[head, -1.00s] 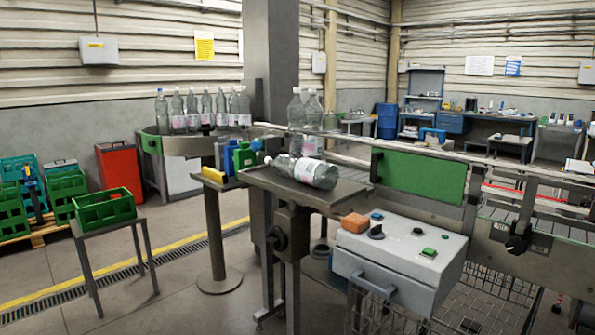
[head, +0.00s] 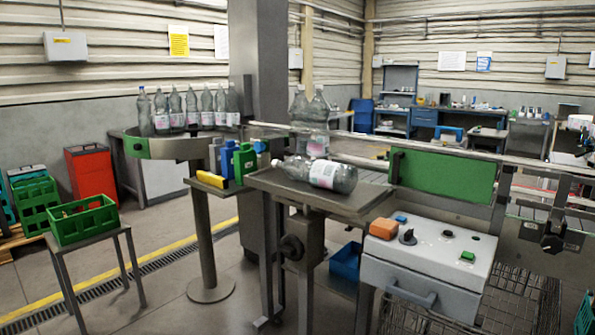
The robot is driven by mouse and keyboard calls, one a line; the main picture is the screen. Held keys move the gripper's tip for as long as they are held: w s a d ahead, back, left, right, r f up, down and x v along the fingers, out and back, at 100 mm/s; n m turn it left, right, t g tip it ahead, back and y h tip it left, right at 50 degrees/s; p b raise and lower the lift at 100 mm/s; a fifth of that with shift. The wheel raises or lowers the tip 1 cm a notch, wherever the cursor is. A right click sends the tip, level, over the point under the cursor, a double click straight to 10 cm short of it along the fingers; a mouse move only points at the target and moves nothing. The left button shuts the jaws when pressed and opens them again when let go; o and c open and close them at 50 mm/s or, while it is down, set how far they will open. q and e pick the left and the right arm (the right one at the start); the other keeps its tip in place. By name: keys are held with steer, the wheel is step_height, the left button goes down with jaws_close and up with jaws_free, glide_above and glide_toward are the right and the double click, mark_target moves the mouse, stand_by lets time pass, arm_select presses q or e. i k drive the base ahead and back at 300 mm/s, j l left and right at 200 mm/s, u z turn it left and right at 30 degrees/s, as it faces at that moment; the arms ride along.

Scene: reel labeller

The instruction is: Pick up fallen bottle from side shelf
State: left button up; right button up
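A clear plastic bottle with a white and pink label (head: 325,174) lies on its side on the grey side shelf (head: 285,187), in the middle of the head view. Its neck points left and its base points right. Neither of my grippers is in view, and nothing is touching the bottle except the shelf.
Two upright bottles (head: 310,115) stand on the conveyor behind the shelf. Several more stand on a round table (head: 150,147) at left. A green crate (head: 83,222) sits on a stand at left.

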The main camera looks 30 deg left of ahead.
mark_target(332, 176)
steer(key=j, duration=0.65)
steer(key=k+j+z, duration=0.1)
steer(key=j, duration=0.55)
steer(key=k+j, duration=0.15)
steer(key=j, duration=0.5)
